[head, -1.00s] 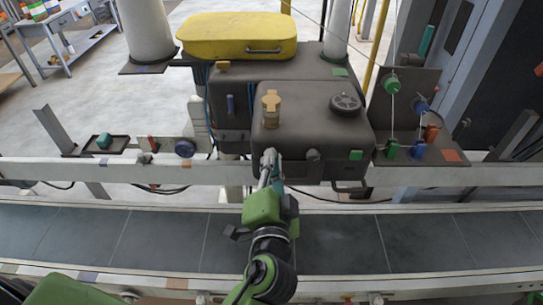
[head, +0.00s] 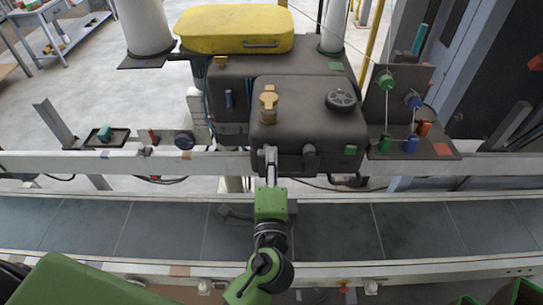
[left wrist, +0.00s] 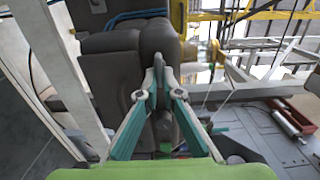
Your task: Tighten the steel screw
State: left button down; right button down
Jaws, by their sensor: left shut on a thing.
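My left gripper (head: 270,156) is at the front face of the dark grey machine housing (head: 330,125). Its fingers are closed together there, and they also meet near the housing in the left wrist view (left wrist: 160,66). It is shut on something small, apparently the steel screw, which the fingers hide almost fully. I cannot make out the screw's head or how deep it sits. My right gripper is not in view.
A yellow tap-like handle (head: 268,98) and a black handwheel (head: 340,99) sit on top of the housing. A dark knob (head: 310,152) and a green block (head: 350,150) are close right of the gripper. A conveyor belt (head: 340,230) runs below.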

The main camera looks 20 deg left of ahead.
pick_arm(q)
jog(key=shift+a+r, duration=0.1)
jog(key=shift+r, duration=0.05)
jog(key=c, duration=2.2)
grip_release()
jog(key=shift+w, duration=0.15)
jog(key=v, duration=1.2)
